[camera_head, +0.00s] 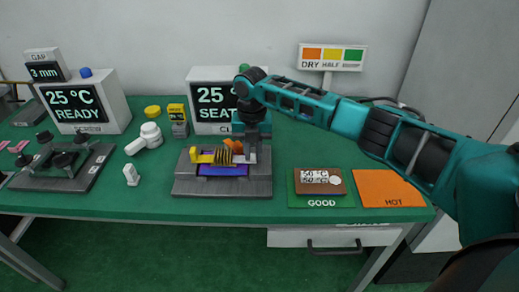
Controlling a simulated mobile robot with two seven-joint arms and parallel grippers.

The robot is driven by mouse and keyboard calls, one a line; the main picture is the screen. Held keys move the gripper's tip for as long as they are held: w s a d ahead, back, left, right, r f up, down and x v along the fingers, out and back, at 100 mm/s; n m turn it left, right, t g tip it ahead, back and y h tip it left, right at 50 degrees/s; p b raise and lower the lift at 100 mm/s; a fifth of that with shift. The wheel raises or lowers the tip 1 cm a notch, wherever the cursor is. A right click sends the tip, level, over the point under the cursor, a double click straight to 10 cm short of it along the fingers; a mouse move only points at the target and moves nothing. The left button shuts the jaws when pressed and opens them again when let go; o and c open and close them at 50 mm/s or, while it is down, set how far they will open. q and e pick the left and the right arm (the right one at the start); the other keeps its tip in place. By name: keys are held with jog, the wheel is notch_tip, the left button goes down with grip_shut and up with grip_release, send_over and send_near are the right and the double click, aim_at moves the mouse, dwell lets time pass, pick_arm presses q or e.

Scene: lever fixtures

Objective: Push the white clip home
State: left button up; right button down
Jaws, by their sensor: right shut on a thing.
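A dark grey fixture (222,187) sits on the green table, with a purple-blue plate (222,171) in it. A finned gold block (223,155) stands at its middle, with a yellow piece (202,155) on its left and an orange piece (234,145) behind it. At the right of the block is a pale piece that looks like the white clip (240,158), partly hidden by my gripper. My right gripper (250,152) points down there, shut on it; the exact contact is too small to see. My left gripper is out of view.
Behind the fixture stands a display box (213,98) reading 25 and SEAT. At left are a white-handled tool (145,138), a small white stand (131,175) and another lever fixture (62,165).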

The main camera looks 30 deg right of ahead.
aim_at(251, 150)
jog(key=shift+w+a+r, duration=0.1)
jog(key=shift+w+a, duration=0.05)
jog(key=shift+a, duration=0.05)
jog(key=c, duration=1.1)
grip_release()
notch_tip(251, 150, up, 13)
jog(key=shift+f+p, duration=0.1)
jog(key=shift+p, duration=0.3)
